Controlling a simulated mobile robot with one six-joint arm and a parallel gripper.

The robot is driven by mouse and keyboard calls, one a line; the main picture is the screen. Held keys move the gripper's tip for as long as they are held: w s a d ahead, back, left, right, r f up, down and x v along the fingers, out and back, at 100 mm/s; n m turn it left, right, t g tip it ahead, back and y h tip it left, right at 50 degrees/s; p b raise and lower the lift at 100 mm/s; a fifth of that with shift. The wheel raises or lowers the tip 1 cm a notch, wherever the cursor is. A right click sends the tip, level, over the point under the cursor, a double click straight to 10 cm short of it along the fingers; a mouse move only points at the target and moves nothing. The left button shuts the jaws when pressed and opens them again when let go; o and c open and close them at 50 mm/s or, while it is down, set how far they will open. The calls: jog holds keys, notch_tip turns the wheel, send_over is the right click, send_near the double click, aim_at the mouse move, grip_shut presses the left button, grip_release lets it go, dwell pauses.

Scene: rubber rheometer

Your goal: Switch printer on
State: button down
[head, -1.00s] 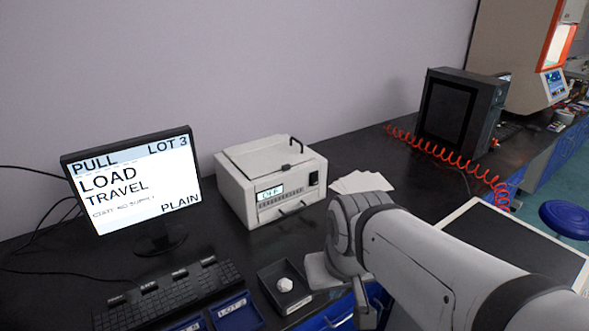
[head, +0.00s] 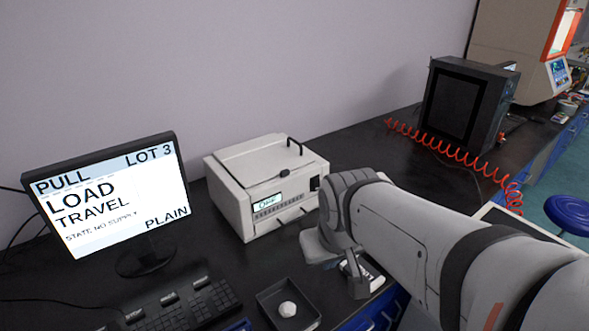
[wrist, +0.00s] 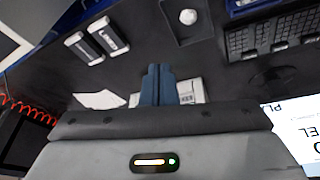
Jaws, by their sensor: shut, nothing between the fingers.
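The printer (head: 265,190), a pale box with a hinged lid and black handle, stands on the black bench right of the monitor. Its front has a small lit display (head: 268,202) with text too small to read surely and a dark switch (head: 315,183) at the right end, close beside my arm. In the wrist view part of the printer (wrist: 190,91) shows behind my fingers, mostly hidden. My gripper (wrist: 158,84) is shut and empty. In the head view my arm stands in front and to the right of the printer, with the fingertips not clearly visible.
The monitor (head: 110,195) reads "LOAD TRAVEL". A keyboard (head: 185,303) and a black tray (head: 271,293) with a white lump (head: 287,309) lie in front. A red coiled cable (head: 440,148) and a dark boxy unit (head: 462,105) are at right.

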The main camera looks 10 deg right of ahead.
aim_at(318, 189)
jog(key=w+d+f+n+t+h+b, duration=0.1)
jog(key=w+d+f+n+t, duration=0.15)
jog(key=w+d, duration=0.4)
jog(key=w+d+f+n+t+b, duration=0.15)
jog(key=w+d+n, duration=0.25)
jog(key=w, duration=0.6)
jog(key=w+d+f+n+t+h, duration=0.1)
jog(key=w+d+f+n+t, duration=0.25)
jog(key=w, duration=0.55)
jog(key=w+d+f+n+t+y+b, duration=0.1)
jog(key=w+d+f+n+t+y, duration=0.1)
jog(key=f+n+y, duration=0.2)
jog(key=w+d+f+n+t+y+b, duration=0.1)
jog(key=w+d+f+n+t+y, duration=0.1)
jog(key=f+n, duration=0.4)
jog(key=d+n+y, duration=0.1)
jog(key=n+y, duration=0.1)
jog(key=shift+d+f+y, duration=0.25)
jog(key=shift+f+y, duration=0.05)
jog(key=shift+y, duration=0.1)
jog(key=shift+w, duration=0.1)
jog(key=p+x, duration=0.3)
jog(key=x, duration=1)
jog(key=shift+w+a+p, duration=0.15)
jog(key=shift+w+p, duration=0.15)
jog(key=shift+p, duration=0.1)
jog(key=shift+w+f, duration=0.1)
jog(key=shift+w, duration=0.1)
